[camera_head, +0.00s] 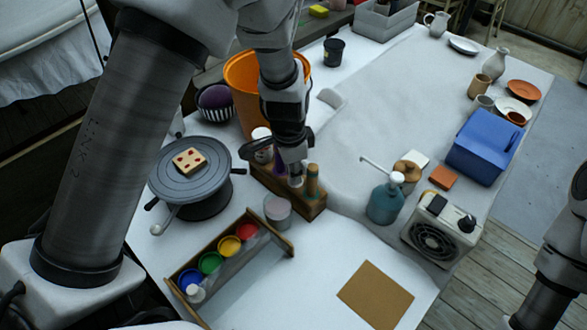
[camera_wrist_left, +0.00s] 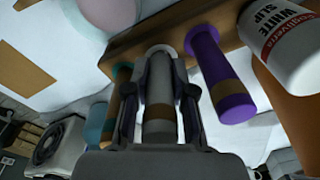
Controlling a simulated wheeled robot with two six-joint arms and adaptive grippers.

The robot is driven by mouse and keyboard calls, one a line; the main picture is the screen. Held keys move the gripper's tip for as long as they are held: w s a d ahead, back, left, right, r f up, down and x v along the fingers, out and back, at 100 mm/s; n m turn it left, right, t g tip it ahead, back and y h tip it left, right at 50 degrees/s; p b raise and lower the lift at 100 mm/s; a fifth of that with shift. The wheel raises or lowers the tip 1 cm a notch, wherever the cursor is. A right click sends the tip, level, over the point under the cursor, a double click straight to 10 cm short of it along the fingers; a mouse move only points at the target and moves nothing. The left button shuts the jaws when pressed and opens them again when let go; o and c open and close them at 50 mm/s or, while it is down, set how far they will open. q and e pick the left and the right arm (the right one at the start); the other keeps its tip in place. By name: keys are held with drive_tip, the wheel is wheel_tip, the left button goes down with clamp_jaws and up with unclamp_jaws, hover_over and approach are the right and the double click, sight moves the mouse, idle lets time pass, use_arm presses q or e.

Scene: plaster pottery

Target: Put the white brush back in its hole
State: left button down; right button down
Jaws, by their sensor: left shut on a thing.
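My left gripper (camera_head: 292,160) is over the wooden brush holder (camera_head: 262,178) and points down at it. In the left wrist view, its fingers (camera_wrist_left: 160,90) are shut on the white brush (camera_wrist_left: 159,90), a pale handle with a tan band. The white brush lines up with the holder (camera_wrist_left: 135,42), between the purple brush (camera_wrist_left: 215,75) and a teal-green brush (camera_wrist_left: 122,80). Its far end meets the holder's top, but the depth in the hole is hidden. In the head view, the tan-and-green brush (camera_head: 312,180) stands just right of the gripper.
A white slip jar (camera_wrist_left: 285,45) stands beside the holder. An orange bucket (camera_head: 240,80) is behind, a turntable (camera_head: 190,180) left, a clear cup (camera_head: 277,208) and paint rack (camera_head: 283,240) in front. A teal pump bottle (camera_head: 385,203) stands right. Free table lies behind the bottle.

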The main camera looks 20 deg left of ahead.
use_arm(q)
drive_tip(key=shift+f, duration=0.3)
drive_tip(key=c, duration=0.9)
unclamp_jaws()
drive_tip(key=shift+r, duration=0.15)
drive_tip(key=r, duration=0.7)
drive_tip(key=s+r, duration=0.1)
drive_tip(key=r, duration=0.3)
drive_tip(key=shift+a+r, duration=0.15)
drive_tip(key=shift+r, duration=0.2)
